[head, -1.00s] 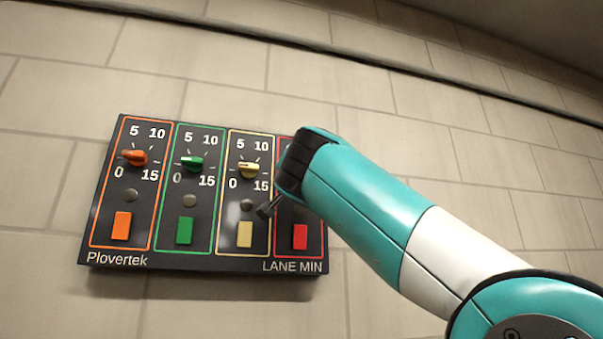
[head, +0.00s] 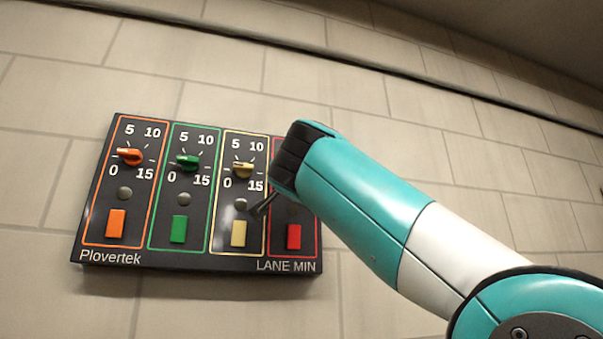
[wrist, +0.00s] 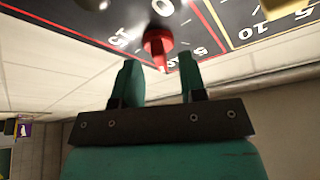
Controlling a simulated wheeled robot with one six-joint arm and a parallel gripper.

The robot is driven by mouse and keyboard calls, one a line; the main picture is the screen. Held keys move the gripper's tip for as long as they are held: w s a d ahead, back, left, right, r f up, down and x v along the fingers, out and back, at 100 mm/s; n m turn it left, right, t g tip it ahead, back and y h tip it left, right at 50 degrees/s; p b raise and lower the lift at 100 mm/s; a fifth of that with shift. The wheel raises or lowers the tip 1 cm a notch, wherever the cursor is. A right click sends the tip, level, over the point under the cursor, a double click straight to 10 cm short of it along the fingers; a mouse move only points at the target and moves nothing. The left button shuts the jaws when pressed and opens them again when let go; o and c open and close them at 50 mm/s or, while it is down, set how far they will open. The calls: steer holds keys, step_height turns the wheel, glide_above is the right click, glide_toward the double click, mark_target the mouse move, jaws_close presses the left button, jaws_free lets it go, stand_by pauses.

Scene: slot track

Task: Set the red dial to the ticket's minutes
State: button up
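The red dial (wrist: 158,43) shows in the wrist view at the top centre, on the dark panel, with white figures around it. Its setting cannot be told. My gripper (wrist: 159,62) is open, with one teal finger on each side of the dial and a gap visible on both sides. One finger shows in front of the panel (head: 190,259) there. No readable ticket is in view.
Orange (head: 129,156), green (head: 188,162) and yellow (head: 243,170) dials sit left of my arm in the head view, each with a grey knob and a coloured button below. A tiled wall (head: 50,90) surrounds the panel.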

steer(key=b+v, duration=0.9)
steer(key=v, duration=0.7)
steer(key=shift+f, duration=0.1)
